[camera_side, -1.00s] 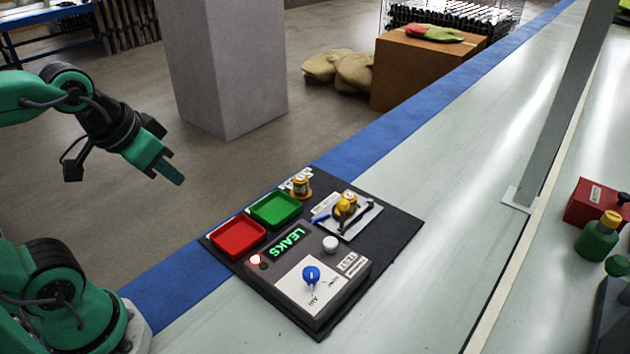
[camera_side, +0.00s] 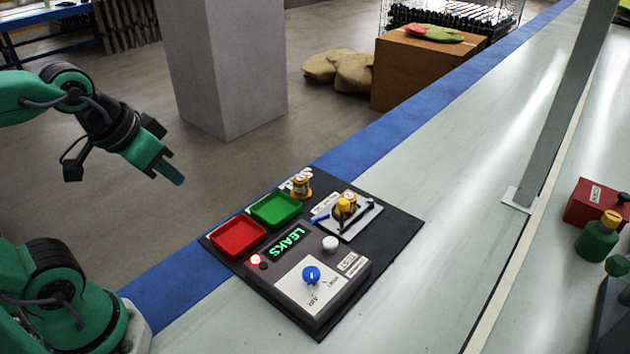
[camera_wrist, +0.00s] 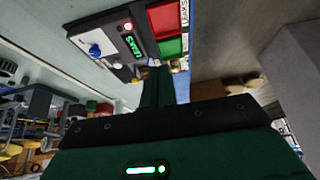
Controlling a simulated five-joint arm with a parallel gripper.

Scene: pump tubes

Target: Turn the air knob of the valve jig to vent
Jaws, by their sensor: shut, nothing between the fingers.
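The valve jig (camera_side: 285,303) is a dark box on a black mat, with a white panel on its top. The blue air knob (camera_side: 311,273) stands on that panel; which mark it points at is too small to tell. It also shows in the wrist view (camera_wrist: 95,50). The jig's display (camera_side: 287,243) reads LEAKS in green, and a red lamp (camera_side: 255,260) is lit beside it. A white button (camera_side: 330,244) sits on the jig. My gripper (camera_side: 178,180) is shut and empty, raised in the air to the upper left of the jig, well apart from the knob.
A red tray (camera_side: 238,256) and a green tray (camera_side: 294,215) lie behind the jig. A brass-coloured part (camera_side: 301,187) and a white fixture plate (camera_side: 362,226) with a yellow-topped part stand at the mat's back. A grey post (camera_side: 565,110) rises from the bench at right.

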